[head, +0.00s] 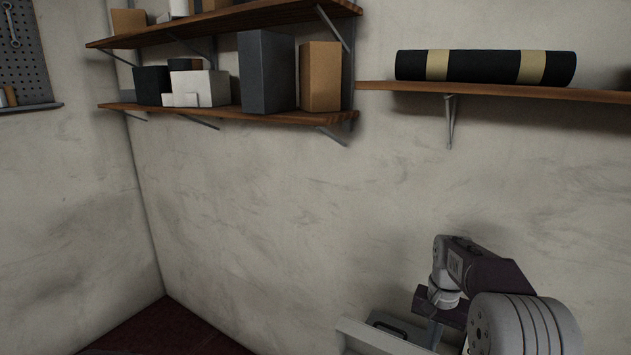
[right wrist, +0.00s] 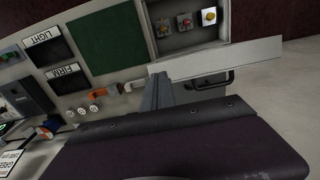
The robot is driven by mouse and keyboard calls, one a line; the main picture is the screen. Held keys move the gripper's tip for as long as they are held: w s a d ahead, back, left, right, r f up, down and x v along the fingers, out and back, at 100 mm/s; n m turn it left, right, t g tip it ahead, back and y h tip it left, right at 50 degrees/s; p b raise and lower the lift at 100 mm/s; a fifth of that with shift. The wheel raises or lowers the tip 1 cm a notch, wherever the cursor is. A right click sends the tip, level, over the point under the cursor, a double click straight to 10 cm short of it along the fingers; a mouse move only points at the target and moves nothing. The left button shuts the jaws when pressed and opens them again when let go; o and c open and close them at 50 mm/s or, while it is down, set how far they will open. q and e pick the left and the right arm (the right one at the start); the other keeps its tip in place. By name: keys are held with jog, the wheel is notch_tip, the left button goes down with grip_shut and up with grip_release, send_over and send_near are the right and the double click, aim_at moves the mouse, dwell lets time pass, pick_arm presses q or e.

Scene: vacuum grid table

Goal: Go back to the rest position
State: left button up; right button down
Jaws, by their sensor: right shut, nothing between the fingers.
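My right gripper (head: 432,334) hangs in the lower right of the head view, its dark purple body above short grey fingers. In the right wrist view the grey fingers (right wrist: 164,88) are shut together with nothing between them. They are in front of a light panel table (right wrist: 110,75), seen from above; I cannot tell the exact gap. My left gripper is in no view.
The right wrist view shows a green square (right wrist: 106,40), a LIGHT label (right wrist: 41,37), a box with coloured buttons (right wrist: 186,22) and a black handle (right wrist: 212,82). In the head view, wall shelves (head: 230,112) hold boxes and a black roll (head: 485,66). The wall between is bare.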

jog(key=s+a+f+n+b, duration=0.2)
jog(key=s+a+f+b, duration=0.1)
jog(key=s+f, duration=0.3)
jog(key=s+a+f+n+b, duration=0.2)
jog(key=s+a+f+b, duration=0.1)
jog(key=s+f, duration=0.3)
jog(key=s+a+f+n+t+b, duration=0.1)
jog(key=s+a+f+n+b, duration=0.1)
jog(key=s+f+b, duration=0.3)
notch_tip(320, 180, down, 3)
jog(key=shift+s+a+r+b, duration=0.1)
jog(key=shift+s+a+b, duration=0.35)
jog(key=shift+a, duration=0.3)
